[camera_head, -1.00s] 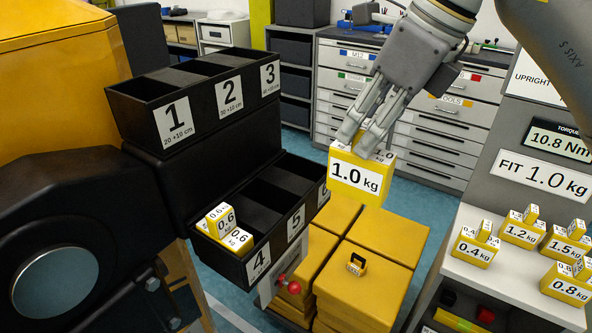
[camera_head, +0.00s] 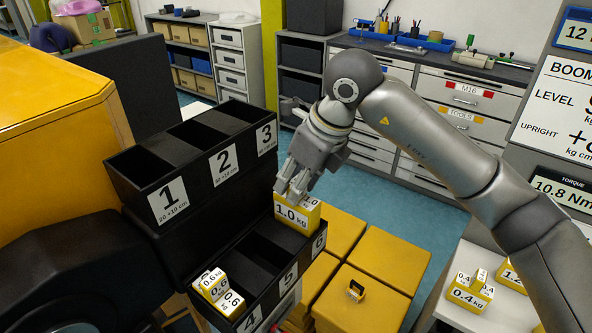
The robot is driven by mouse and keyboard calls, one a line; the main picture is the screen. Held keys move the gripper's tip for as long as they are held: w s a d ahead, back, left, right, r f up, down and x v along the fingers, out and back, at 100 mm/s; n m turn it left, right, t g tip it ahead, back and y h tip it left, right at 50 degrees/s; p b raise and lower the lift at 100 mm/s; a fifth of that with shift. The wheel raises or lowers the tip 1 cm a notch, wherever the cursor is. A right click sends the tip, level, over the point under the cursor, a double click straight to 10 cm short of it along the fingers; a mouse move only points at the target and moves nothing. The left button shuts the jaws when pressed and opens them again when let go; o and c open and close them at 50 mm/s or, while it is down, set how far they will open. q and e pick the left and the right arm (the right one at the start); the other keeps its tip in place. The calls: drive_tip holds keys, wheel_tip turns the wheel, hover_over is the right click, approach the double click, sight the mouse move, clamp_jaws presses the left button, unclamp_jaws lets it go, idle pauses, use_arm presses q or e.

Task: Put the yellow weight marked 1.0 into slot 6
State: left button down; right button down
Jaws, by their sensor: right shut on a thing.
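The yellow weight marked 1.0 kg (camera_head: 292,216) is at the slot 6 end of the lower black bin row. My right gripper (camera_head: 293,194) is shut on its top from above. The weight is upright and overlaps the area of slot 6 in the picture; its lower part is partly hidden by the bin front. I cannot tell whether it touches the bin floor. The slot 6 label (camera_head: 318,241) shows on the front at the right end of the lower row. My left gripper is not in view.
Slot 4 holds yellow 0.6 kg weights (camera_head: 217,290). Slot 5 (camera_head: 250,262) looks empty. The upper bins 1 to 3 (camera_head: 224,162) stand behind and above. Yellow blocks (camera_head: 370,297) lie to the right. A white shelf holds a 0.4 kg weight (camera_head: 471,291).

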drive_tip(key=shift+f+p, duration=0.85)
drive_tip(key=shift+f, duration=1.65)
drive_tip(key=shift+f, duration=0.15)
drive_tip(key=c, duration=1.4)
unclamp_jaws()
drive_tip(key=shift+f, duration=0.15)
drive_tip(key=shift+c, duration=0.2)
drive_tip(key=o, duration=0.4)
drive_tip(key=shift+o, duration=0.2)
